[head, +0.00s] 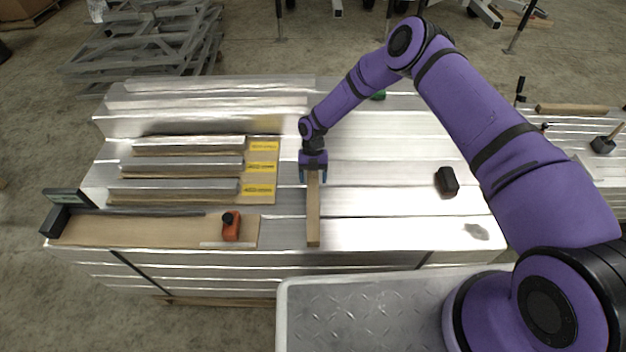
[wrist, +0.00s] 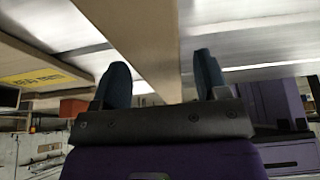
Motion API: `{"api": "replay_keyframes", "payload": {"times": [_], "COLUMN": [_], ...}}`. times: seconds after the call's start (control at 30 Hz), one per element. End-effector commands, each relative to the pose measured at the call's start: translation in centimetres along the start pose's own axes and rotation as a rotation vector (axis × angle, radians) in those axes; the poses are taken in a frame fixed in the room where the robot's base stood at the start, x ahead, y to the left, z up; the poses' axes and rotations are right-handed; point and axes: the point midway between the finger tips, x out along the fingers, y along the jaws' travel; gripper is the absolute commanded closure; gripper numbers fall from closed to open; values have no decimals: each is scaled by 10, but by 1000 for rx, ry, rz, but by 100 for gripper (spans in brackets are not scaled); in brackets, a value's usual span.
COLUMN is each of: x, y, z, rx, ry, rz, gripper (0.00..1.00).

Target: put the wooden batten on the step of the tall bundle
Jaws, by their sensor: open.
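The wooden batten (head: 313,222) lies on the silver bundle top, its long side running from my gripper toward the front edge. My gripper (head: 313,177) is open over the batten's far end. In the wrist view the batten (wrist: 135,40) runs between the two dark fingers (wrist: 160,82), with a gap visible beside the right one. I cannot tell whether a finger touches it. The tall bundle (head: 200,123) rises at the back left, with a stepped, shiny top.
Left of the batten are short silver profiles on wooden boards with yellow labels (head: 262,167). In front of them are an orange tool (head: 231,226) and a dark display device (head: 68,200). A black block (head: 447,181) sits right. The bundle top between batten and block is clear.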

Motion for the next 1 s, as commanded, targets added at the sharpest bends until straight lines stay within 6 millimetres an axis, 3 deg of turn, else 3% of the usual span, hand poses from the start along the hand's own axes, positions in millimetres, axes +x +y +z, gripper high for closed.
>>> {"api": "replay_keyframes", "payload": {"times": [0.3, 0.5, 1.0], "x": [-64, -94, -117], "y": [0, 0, -2], "z": [1, 0, -1], "rx": [0, -1, 17], "ry": [-4, -2, -9], "rz": [1, 1, -2], "gripper": [32, 32, 32]}}
